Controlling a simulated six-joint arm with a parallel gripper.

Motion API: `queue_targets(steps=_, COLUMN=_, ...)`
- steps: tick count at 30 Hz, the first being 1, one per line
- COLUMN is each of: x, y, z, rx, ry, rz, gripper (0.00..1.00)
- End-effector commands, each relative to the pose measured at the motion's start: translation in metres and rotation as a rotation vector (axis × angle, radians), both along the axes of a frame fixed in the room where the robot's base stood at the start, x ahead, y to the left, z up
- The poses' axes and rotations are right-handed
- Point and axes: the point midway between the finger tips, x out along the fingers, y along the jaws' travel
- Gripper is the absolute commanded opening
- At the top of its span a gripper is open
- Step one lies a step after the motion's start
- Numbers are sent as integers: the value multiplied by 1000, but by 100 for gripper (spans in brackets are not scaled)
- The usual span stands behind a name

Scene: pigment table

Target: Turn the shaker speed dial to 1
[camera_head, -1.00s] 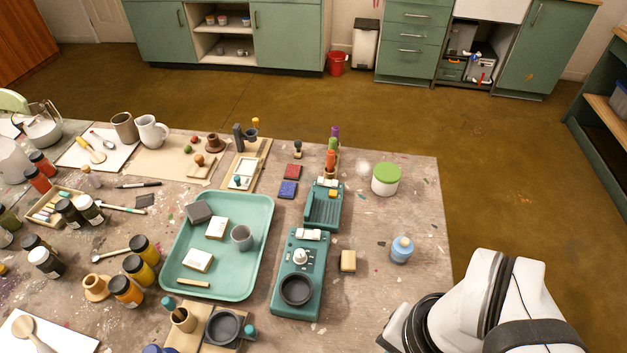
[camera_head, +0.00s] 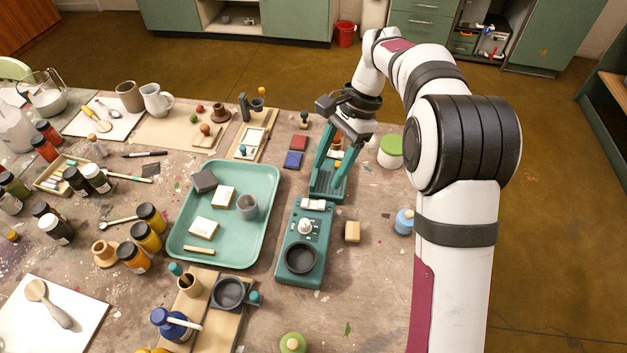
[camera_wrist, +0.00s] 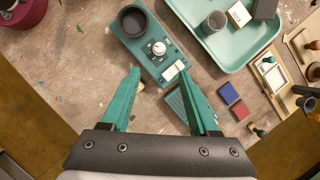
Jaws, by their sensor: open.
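The shaker is a long teal device (camera_head: 292,275) with a round dark cup holder at its near end; it also shows in the wrist view (camera_wrist: 139,48). Its white speed dial (camera_head: 305,227) sits mid-body, with small marks around it too small to read; the dial is also in the wrist view (camera_wrist: 158,47). A pale rocker switch (camera_head: 313,204) lies beyond the dial. My gripper (camera_head: 327,188) has long teal fingers, spread apart and empty. It hangs above the ridged teal device beyond the shaker. In the wrist view, the dial appears just ahead of the open fingertips (camera_wrist: 160,68).
A teal tray (camera_head: 178,240) with white blocks and a grey cup stands left of the shaker. A ridged teal device (camera_head: 322,184) lies beyond it. A tan block (camera_head: 352,231) and a blue bottle (camera_head: 404,222) are to the right.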

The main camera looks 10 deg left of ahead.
Motion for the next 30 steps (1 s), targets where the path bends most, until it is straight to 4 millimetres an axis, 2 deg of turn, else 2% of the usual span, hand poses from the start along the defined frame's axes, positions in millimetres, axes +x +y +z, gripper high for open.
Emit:
queue_targets(steps=9, x=-26, y=23, z=-82, rx=-2, ry=4, rz=3, gripper=61)
queue_targets(steps=15, x=-37, y=35, z=-122, rx=-2, ry=0, rz=2, gripper=61)
queue_targets(steps=21, x=-41, y=39, z=-137, rx=-1, ry=-2, rz=1, gripper=61)
queue_targets(steps=28, x=-41, y=39, z=-137, rx=0, ry=-2, rz=1, gripper=61)
queue_targets(steps=29, x=-41, y=39, z=-137, rx=0, ry=-2, rz=1, gripper=59)
queue_targets(steps=30, x=-41, y=39, z=-137, rx=0, ry=-2, rz=1, gripper=52)
